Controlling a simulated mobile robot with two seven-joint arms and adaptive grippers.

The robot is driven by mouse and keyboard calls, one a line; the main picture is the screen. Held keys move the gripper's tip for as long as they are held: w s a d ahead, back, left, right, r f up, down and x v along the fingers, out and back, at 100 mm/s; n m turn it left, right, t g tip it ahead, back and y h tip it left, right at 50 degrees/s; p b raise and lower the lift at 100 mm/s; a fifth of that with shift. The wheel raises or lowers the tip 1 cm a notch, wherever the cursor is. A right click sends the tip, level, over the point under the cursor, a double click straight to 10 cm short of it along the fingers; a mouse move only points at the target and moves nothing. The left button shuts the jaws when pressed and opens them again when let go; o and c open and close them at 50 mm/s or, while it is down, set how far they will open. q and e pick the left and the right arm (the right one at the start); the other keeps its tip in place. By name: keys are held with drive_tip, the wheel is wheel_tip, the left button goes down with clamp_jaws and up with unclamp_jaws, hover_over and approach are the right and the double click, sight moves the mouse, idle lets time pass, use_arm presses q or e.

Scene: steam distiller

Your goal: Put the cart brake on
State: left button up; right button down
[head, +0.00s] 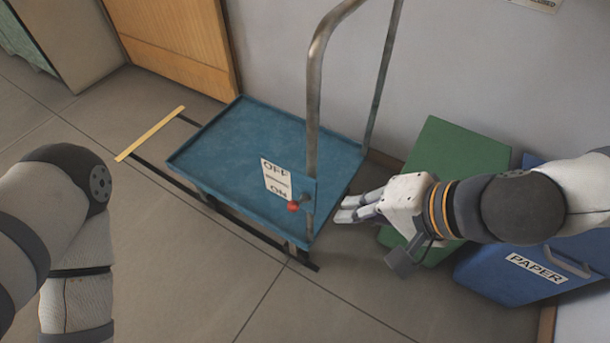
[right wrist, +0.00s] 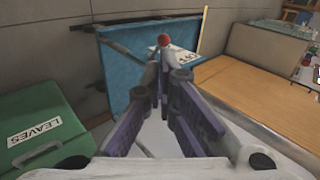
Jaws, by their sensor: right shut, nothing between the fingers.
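The blue cart (head: 235,150) stands on the floor by the wall, with a metal push handle (head: 314,90) rising from its right end. A white label (head: 276,180) on the handle plate reads OFF at the top and ON at the bottom. The brake's red knob (head: 293,206) sits at the right of the label, close to the word ON. My right gripper (head: 350,208) is shut and empty, to the right of the knob and apart from it in the head view. In the right wrist view, the red knob (right wrist: 164,39) shows just beyond the fingertips (right wrist: 158,75).
A green bin (head: 455,155) and a blue PAPER bin (head: 510,285) stand at the right by the wall. A wooden door (head: 180,45) is behind the cart. A yellow strip (head: 150,133) lies on the floor left of the cart. The front floor is clear.

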sight(295, 205)
use_arm(q)
drive_tip(key=shift+s+f, duration=0.1)
use_arm(e)
drive_tip(key=shift+w+r, duration=0.4)
drive_tip(key=b+x, duration=0.4)
drive_tip(key=x, duration=0.8)
drive_tip(key=shift+w+f, duration=0.15)
drive_tip(key=shift+w, duration=0.1)
use_arm(q)
drive_tip(key=shift+g, duration=0.4)
drive_tip(key=shift+x, duration=2.15)
use_arm(e)
drive_tip(key=shift+w+a+f, duration=0.4)
drive_tip(key=shift+a, duration=0.05)
use_arm(q)
drive_tip(key=shift+s, duration=0.15)
use_arm(e)
drive_tip(key=shift+f+t, duration=0.1)
drive_tip(key=shift+t, duration=0.2)
